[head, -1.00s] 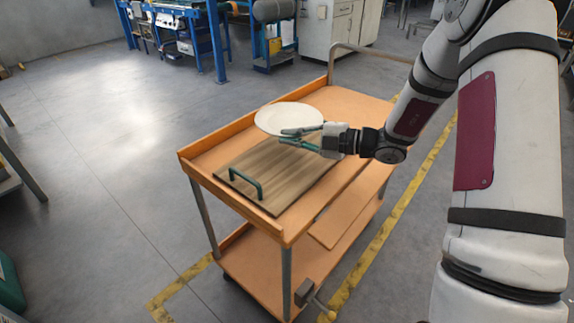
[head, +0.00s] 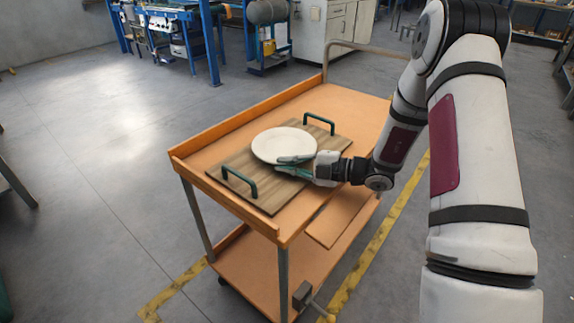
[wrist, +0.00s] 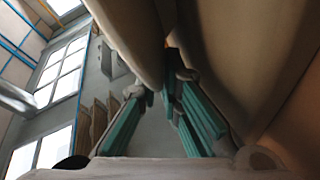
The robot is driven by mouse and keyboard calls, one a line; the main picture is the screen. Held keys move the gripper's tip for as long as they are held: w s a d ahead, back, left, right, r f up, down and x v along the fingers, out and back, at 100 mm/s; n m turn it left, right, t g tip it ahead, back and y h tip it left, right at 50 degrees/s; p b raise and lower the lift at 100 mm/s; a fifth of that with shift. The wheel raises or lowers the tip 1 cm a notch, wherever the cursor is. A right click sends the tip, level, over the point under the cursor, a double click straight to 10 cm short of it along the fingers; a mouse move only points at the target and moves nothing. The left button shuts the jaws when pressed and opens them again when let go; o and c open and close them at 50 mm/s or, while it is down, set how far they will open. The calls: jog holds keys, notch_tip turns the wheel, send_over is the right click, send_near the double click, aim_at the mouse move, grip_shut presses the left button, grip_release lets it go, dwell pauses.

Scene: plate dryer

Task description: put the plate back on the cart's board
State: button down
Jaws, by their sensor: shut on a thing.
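The white round plate (head: 280,143) is over the middle of the wooden board (head: 238,165), between the board's two green handles. It looks nearly level, low over the board or touching it; I cannot tell which. My gripper (head: 288,166) is shut on the plate's near right rim, with its teal fingers reaching in from the right. In the wrist view the plate (wrist: 125,35) is a large pale shape at top centre, beside my gripper's fingers (wrist: 168,86). The board lies on the top of the orange cart (head: 355,112).
The near green handle (head: 240,180) and far green handle (head: 319,122) stand up from the board at either side of the plate. The cart has a raised rim and a grey push bar (head: 365,52). Its top is bare beyond the board. Floor around it is clear.

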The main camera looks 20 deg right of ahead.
jog(key=shift+r, duration=0.1)
jog(key=c, duration=2)
grip_release()
jog(key=shift+c, duration=0.2)
